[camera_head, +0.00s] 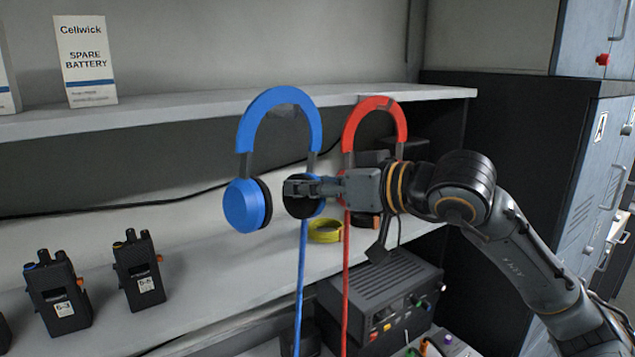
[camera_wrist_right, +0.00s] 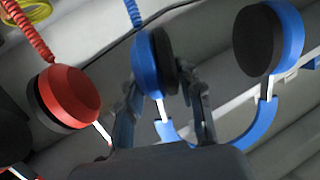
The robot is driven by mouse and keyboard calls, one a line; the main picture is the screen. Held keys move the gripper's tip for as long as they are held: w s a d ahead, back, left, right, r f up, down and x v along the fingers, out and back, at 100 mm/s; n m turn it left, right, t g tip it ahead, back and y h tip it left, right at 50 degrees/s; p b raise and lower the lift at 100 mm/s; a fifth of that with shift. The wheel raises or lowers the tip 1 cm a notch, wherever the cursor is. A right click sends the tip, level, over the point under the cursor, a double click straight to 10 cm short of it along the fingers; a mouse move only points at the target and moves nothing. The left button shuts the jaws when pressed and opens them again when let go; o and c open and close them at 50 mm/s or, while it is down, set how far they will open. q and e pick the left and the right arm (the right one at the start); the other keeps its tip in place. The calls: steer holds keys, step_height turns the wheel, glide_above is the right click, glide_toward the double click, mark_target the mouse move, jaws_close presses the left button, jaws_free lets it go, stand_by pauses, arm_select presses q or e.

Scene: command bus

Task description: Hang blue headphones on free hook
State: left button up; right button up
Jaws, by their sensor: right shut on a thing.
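The blue headphones (camera_head: 313,120) are upright in front of the upper shelf edge, headband up, with a blue cord hanging down. My right gripper (camera_head: 302,187) is shut on their right ear cup; the wrist view shows its fingers (camera_wrist_right: 165,88) on both sides of that blue cup (camera_wrist_right: 146,65). The red headphones (camera_head: 401,124) hang at the shelf edge just to the right, and also show in the wrist view (camera_wrist_right: 75,92). My left gripper is out of view.
The upper shelf (camera_head: 180,115) holds a spare battery box (camera_head: 86,62). Several radios (camera_head: 138,272) stand on the lower shelf at left. A yellow coil (camera_head: 325,231) lies behind the cords, and a grey console (camera_head: 385,290) stands below. Dark lockers (camera_head: 520,150) stand at right.

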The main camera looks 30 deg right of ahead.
steer(key=shift+w+a+f+b, duration=0.1)
steer(key=shift+w+f+b, duration=0.65)
steer(key=shift+f+b, duration=0.3)
steer(key=o, duration=0.8)
steer(key=shift+o, duration=0.2)
steer(key=v, duration=0.7)
steer(key=shift+s, duration=0.2)
